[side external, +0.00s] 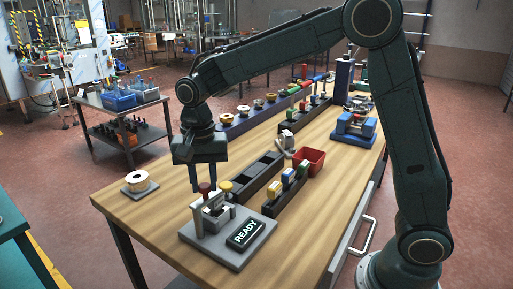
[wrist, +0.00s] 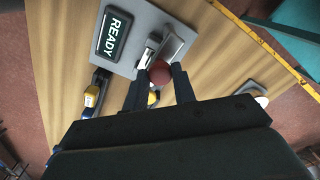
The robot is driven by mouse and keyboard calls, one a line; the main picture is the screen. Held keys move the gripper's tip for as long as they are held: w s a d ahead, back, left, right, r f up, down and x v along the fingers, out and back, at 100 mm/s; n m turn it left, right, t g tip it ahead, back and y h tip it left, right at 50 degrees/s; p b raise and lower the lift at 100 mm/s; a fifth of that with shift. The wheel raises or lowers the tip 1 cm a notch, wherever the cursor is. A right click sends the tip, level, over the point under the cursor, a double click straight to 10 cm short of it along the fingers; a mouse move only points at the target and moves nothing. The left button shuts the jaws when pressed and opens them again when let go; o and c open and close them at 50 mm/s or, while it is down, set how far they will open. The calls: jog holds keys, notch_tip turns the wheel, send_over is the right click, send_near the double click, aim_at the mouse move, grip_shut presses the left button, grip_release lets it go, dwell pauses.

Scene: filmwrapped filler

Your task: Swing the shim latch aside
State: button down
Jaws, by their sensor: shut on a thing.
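A grey fixture plate (side external: 216,246) with a lit READY display (side external: 243,234) sits at the near end of the wooden bench. A small upright metal frame stands on it, with a dark red knob (side external: 204,188) at its top. I take the knob to be the shim latch's handle. My gripper (side external: 202,187) points down and is shut on this knob. In the wrist view the red knob (wrist: 159,72) sits between the two fingertips, with the metal frame (wrist: 152,48) just beyond. The latch's lower part is hard to make out.
A yellow-topped piece (side external: 226,187) stands close right of the knob. A white spool (side external: 138,181) lies at the bench's left edge. Dark racks with coloured blocks (side external: 288,180) and a red bin (side external: 308,160) lie beyond.

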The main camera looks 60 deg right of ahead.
jog(key=m, duration=0.2)
jog(key=s+m, duration=0.1)
jog(key=m, duration=0.1)
jog(key=shift+a, duration=0.15)
jog(key=shift+s+a+m, duration=0.3)
jog(key=shift+a+m, duration=0.15)
jog(key=shift+m, duration=1.75)
jog(key=shift+s+a+m, duration=0.3)
jog(key=shift+a+m, duration=0.15)
jog(key=shift+m, duration=1.75)
jog(key=shift+s+a+m, duration=0.3)
jog(key=shift+a+m, duration=0.15)
jog(key=shift+m, duration=1.75)
jog(key=c, duration=1.1)
grip_release()
jog(key=shift+c, duration=0.2)
jog(key=shift+r, duration=0.1)
